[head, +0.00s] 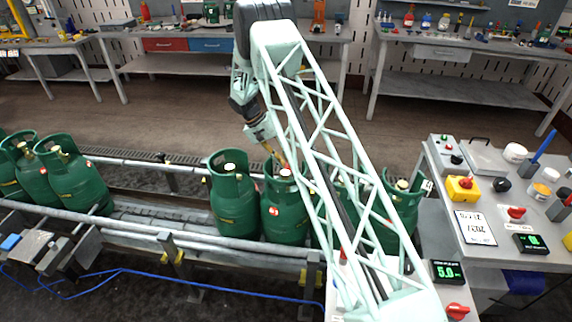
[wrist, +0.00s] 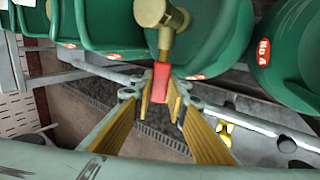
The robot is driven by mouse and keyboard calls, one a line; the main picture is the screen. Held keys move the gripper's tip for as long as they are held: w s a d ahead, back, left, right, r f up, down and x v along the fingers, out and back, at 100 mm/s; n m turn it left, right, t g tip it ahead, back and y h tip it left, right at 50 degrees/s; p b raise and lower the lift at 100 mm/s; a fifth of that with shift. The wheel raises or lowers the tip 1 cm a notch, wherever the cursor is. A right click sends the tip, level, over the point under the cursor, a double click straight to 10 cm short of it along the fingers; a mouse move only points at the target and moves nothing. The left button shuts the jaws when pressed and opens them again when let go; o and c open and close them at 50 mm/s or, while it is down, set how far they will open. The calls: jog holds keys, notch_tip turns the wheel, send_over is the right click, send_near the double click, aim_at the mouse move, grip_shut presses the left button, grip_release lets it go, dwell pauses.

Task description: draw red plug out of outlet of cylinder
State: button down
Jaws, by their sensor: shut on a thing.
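The red plug (wrist: 161,76) sits at the end of the brass outlet (wrist: 164,42) in the wrist view and appears to touch it. The outlet belongs to a green gas cylinder (head: 285,216), which stands upright on the conveyor in the head view. My gripper (wrist: 164,92) has its yellow-padded fingertips closed on the sides of the plug. In the head view my gripper (head: 279,160) reaches down to the top of this cylinder. The plug is too small to make out there.
Another green cylinder (head: 234,199) stands close to the left, and one (head: 401,212) stands to the right, partly behind my arm. Several more stand at the far left. A conveyor rail (head: 220,242) runs in front. A control table (head: 500,190) is at the right.

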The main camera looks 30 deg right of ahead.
jog(key=shift+w+d, duration=0.5)
jog(key=shift+w, duration=0.15)
dwell(0.8)
jog(key=shift+r, duration=0.2)
jog(key=shift+r, duration=1.05)
jog(key=shift+r, duration=0.1)
jog(key=shift+r+p, duration=0.35)
jog(key=shift+r, duration=0.8)
jog(key=shift+r, duration=0.15)
jog(key=shift+r+p, duration=0.35)
jog(key=shift+r, duration=0.75)
